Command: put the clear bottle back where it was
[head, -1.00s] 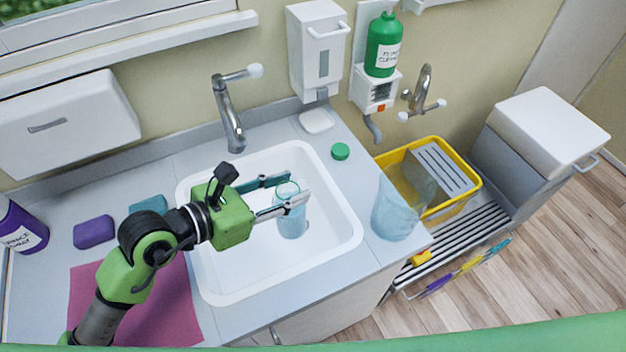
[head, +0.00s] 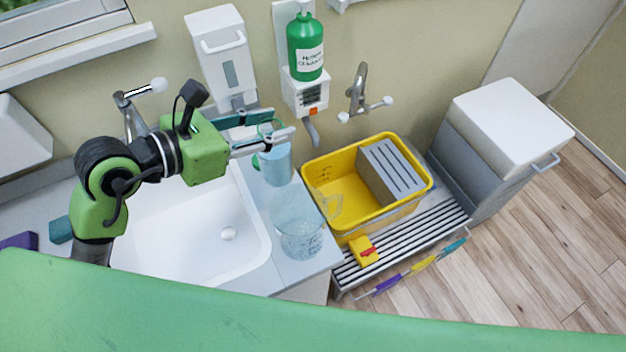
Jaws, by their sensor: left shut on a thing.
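The clear bottle (head: 277,166) is light blue and see-through and looks upright. My left gripper (head: 281,125) is shut on it near its top, one finger on each side. The bottle shows over the counter strip (head: 286,188) right of the sink (head: 195,225). I cannot tell whether its base touches the counter. A green cap (head: 256,162) shows just left of the bottle, partly hidden by it. My right gripper is not in view.
A clear jug (head: 300,234) stands on the counter's front right corner, close to the bottle. A yellow tub (head: 348,225) sits on the slatted rack to the right. The tap (head: 133,118), wall dispenser (head: 222,60) and green pump bottle (head: 304,50) are behind. The sink is empty.

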